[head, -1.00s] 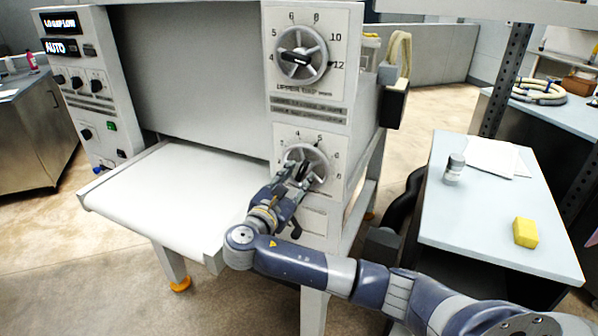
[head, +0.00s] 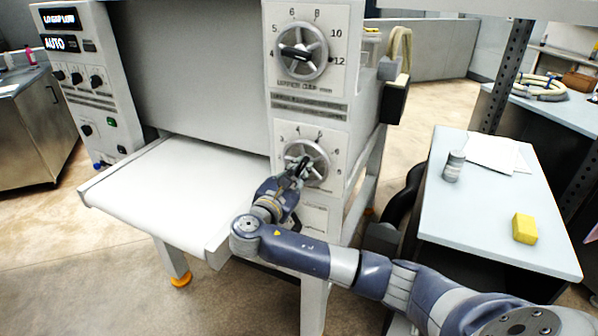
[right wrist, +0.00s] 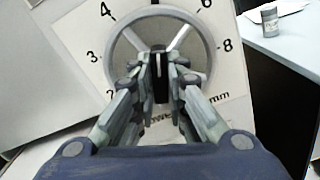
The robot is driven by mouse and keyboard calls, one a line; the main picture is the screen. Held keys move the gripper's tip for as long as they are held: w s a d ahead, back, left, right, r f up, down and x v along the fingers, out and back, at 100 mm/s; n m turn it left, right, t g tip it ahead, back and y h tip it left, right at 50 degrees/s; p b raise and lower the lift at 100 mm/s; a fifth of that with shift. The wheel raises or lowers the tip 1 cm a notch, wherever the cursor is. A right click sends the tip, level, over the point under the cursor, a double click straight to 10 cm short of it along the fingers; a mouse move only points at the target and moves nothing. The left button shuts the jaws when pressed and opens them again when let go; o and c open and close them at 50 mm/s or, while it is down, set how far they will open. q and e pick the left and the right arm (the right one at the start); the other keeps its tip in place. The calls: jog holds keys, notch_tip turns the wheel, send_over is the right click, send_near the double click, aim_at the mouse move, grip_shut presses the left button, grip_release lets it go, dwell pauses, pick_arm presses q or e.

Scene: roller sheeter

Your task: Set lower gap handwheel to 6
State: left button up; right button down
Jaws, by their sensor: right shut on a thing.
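The lower gap handwheel (head: 324,155) is a grey spoked wheel on a white numbered dial plate at the bottom of the machine's right column. In the right wrist view its rim (right wrist: 208,42) fills the upper middle, with 4, 6 and 8 readable around it. My right gripper (head: 302,169) is at the wheel's front. In the right wrist view its fingers (right wrist: 160,64) are closed on a dark, narrow part at the wheel's middle. The fingers hide the hub, and I cannot read the setting. My left gripper is not in view.
The upper handwheel (head: 320,49), with a black grip, is above the lower one. The white sheeter bed (head: 180,190) juts out at left. At right a table (head: 480,235) carries a grey jar (head: 454,167), papers and a yellow block (head: 524,228).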

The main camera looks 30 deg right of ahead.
jog(key=m+b, duration=0.1)
jog(key=m, duration=0.2)
jog(key=shift+f+m, duration=0.15)
jog(key=shift+m, duration=0.25)
jog(key=shift+m+b, duration=1.25)
jog(key=shift+m, duration=0.75)
jog(key=c, duration=1.6)
grip_release()
